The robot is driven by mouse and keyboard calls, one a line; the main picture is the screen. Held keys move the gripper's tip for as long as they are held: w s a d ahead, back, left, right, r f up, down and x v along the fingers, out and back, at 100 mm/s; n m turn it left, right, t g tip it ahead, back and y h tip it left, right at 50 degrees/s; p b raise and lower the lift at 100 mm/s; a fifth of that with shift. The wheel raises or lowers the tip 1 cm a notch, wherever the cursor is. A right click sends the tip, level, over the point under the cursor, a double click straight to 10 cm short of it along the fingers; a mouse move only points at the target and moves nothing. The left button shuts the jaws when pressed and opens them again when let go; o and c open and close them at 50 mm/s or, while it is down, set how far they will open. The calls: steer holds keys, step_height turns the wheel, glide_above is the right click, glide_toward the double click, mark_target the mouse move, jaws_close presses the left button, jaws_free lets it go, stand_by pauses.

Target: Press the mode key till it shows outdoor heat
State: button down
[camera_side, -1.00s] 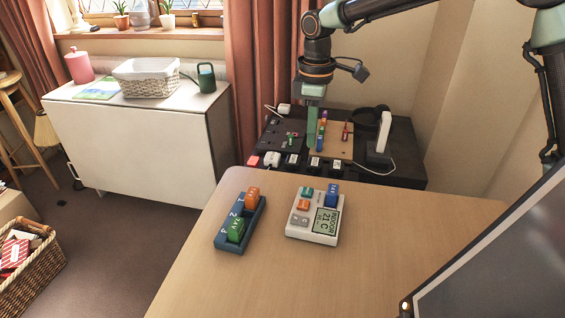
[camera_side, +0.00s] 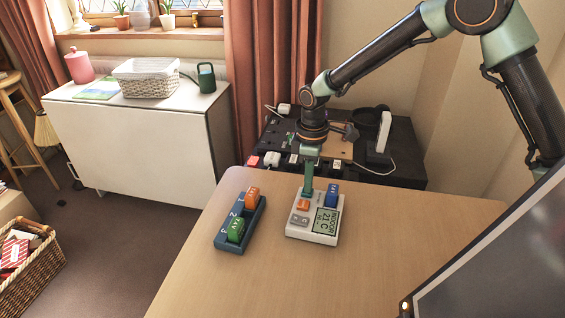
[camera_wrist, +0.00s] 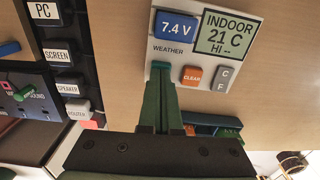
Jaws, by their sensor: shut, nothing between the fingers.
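The white weather station (camera_side: 312,236) lies on the wooden table; it also shows in the wrist view (camera_wrist: 234,75). Its display (camera_side: 326,221) reads INDOOR, 21 C, HI --. It carries a blue block marked 7.4 V (camera_wrist: 175,26), an orange CLEAR key (camera_wrist: 192,75) and a grey C/F key (camera_wrist: 224,78). A teal key (camera_wrist: 161,65) at its corner is mostly hidden by my fingertips, and its label cannot be read. My gripper (camera_side: 307,191) is shut and empty, pointing down at the teal key. I cannot tell whether it touches.
A blue numbered holder (camera_side: 221,243) with an orange block (camera_side: 252,197) and a green block (camera_side: 236,229) stands left of the station. Behind the table edge is a dark bench (camera_side: 405,165) with labelled switches and cables. A dark screen (camera_side: 500,250) fills the lower right.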

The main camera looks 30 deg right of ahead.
steer(key=shift+s+f, duration=0.15)
steer(key=shift+f, duration=1)
step_height(320, 180, up, 15)
steer(key=shift+w, duration=0.35)
